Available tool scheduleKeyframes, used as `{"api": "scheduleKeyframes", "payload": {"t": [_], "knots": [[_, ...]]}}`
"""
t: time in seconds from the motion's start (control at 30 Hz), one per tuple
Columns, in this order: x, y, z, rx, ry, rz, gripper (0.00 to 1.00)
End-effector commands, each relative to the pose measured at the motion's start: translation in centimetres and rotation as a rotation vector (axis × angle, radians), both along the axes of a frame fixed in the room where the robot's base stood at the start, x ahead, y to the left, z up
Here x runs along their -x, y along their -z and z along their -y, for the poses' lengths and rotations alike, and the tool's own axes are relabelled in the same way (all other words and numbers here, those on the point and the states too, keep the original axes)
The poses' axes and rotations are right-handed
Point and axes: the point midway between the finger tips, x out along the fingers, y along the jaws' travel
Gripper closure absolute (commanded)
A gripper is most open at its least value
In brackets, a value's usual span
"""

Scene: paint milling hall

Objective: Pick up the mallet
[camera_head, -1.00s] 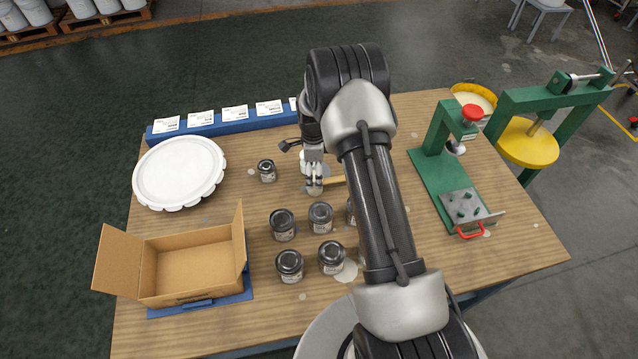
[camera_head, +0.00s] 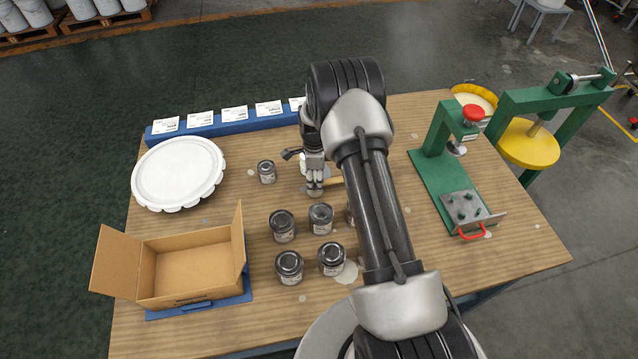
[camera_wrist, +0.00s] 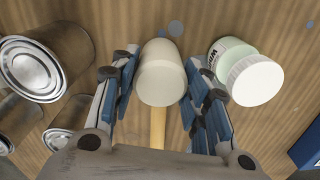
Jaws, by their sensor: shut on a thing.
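The mallet has a pale grey-white head (camera_wrist: 161,75) and a light wooden handle (camera_head: 335,181). In the wrist view the head lies between the two blue-padded fingers of my gripper (camera_wrist: 160,92), with the handle running back toward the palm. In the head view my gripper (camera_head: 315,187) points down at the table and is shut on the mallet. The gripper hides most of the head there, and my arm covers the area to the right. I cannot tell whether the mallet is clear of the tabletop.
A white-lidded jar (camera_wrist: 250,76) stands close beside the right finger. Several dark cans (camera_head: 282,225) stand nearby. An open cardboard box (camera_head: 190,266) and a white round lid (camera_head: 179,172) are on the left. A green press (camera_head: 445,165) stands on the right.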

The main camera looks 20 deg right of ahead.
Motion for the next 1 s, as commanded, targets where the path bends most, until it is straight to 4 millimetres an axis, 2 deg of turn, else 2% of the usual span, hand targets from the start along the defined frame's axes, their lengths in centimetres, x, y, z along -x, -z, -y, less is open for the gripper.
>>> {"api": "scheduleKeyframes", "payload": {"t": [0.37, 0.67, 0.87, 1.0], "knots": [[0.0, 0.0, 0.0, 0.0, 0.0, -0.001, 0.95], [0.0, -0.3, 0.0, 0.0, 0.0, 0.001, 0.95], [-0.1, -2.0, 0.0, 0.0, 0.0, 0.003, 0.95], [-0.2, -4.6, 0.0, 0.001, 0.0, 0.005, 0.95]]}}
